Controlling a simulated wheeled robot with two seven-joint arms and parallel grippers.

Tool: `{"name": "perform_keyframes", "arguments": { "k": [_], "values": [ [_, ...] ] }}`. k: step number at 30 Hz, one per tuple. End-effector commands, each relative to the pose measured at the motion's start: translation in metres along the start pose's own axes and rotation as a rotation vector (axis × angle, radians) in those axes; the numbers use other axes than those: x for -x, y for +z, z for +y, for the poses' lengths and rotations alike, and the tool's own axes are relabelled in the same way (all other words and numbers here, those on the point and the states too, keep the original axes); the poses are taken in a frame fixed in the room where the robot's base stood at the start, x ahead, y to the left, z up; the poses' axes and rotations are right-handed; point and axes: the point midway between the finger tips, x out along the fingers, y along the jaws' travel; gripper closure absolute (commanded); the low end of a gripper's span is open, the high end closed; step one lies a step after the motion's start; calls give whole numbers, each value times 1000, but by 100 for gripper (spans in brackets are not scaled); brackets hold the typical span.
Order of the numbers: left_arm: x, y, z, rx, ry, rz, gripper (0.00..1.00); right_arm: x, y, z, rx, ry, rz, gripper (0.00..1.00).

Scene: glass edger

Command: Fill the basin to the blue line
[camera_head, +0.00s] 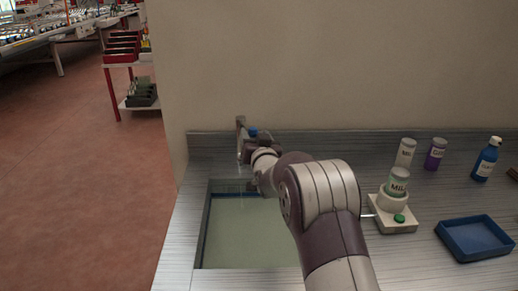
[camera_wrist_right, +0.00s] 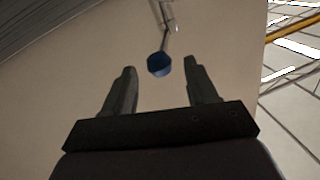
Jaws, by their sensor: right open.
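The basin (camera_head: 206,200) is sunk in the metal counter, and pale greenish water (camera_head: 245,235) stands in it. A thin bluish line shows along its inner left wall, close to the water's edge; I cannot tell the exact gap. The tap (camera_head: 240,125) stands behind the basin, with a faint clear streak below it. Its blue knob (camera_head: 252,132) also shows in the right wrist view (camera_wrist_right: 159,65). My right gripper (camera_head: 248,146) is at the tap, open, with the knob just beyond and between its fingertips (camera_wrist_right: 160,80). My left gripper is out of view.
Right of the basin, a white device with a green button (camera_head: 400,218) carries a labelled jar (camera_head: 397,182). A grey jar (camera_head: 405,152), purple bottle (camera_head: 435,153), blue bottle (camera_head: 486,158) and blue tray (camera_head: 474,239) stand further right. A wall rises behind the counter.

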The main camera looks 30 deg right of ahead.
Motion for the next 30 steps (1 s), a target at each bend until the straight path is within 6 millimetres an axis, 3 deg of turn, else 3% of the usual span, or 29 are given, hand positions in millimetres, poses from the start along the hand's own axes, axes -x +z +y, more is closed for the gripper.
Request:
{"name": "perform_keyframes", "arguments": {
  "k": [6,12,30],
  "values": [
    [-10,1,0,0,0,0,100,57,1,0,0,-1,2,42],
    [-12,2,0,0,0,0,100,85,0,0,0,-1,2,42],
    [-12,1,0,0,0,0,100,88,0,0,0,-1,1,42]
  ]
}}
